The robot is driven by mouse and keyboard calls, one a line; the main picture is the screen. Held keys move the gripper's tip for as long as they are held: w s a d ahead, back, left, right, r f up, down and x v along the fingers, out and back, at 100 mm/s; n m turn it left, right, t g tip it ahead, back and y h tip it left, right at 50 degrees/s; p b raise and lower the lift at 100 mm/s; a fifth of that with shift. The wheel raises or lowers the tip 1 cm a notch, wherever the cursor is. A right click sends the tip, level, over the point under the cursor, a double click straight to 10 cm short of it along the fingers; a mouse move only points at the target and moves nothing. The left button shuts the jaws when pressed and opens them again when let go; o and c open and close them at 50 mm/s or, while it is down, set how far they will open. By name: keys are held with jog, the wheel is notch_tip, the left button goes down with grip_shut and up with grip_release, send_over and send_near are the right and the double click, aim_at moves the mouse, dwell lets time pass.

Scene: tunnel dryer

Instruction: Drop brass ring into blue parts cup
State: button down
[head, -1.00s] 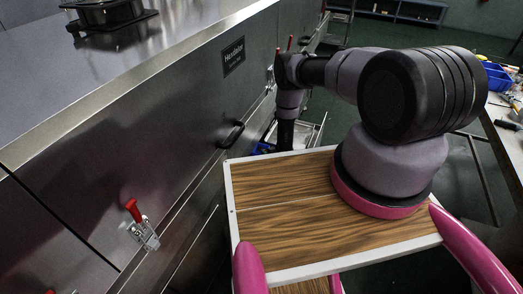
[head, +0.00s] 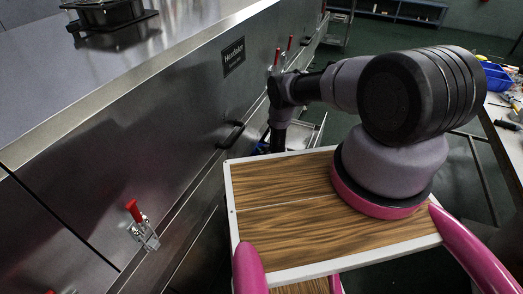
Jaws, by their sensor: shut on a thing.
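The brass ring is not visible in the head view. My gripper is also out of sight: my arm reaches away to the left and bends down, and its lower end passes behind the edge of my wooden top. I cannot make out the blue parts cup for certain. A blue bin (head: 497,77) stands on the workbench at the far right, well away from the end of my arm.
The steel dryer wall (head: 150,130) runs along the left, with a black handle (head: 231,134) and a red toggle clamp (head: 142,225) sticking out. A wire-frame cart (head: 305,132) stands low beyond my top. The workbench (head: 510,135) with tools is at right. Green floor lies between.

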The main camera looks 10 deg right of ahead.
jog(key=shift+f, duration=0.2)
jog(key=c, duration=0.7)
grip_release()
jog(key=shift+c, duration=0.2)
jog(key=shift+r, duration=0.15)
jog(key=shift+s+r, duration=0.1)
jog(key=shift+r, duration=0.05)
jog(key=v, duration=1.2)
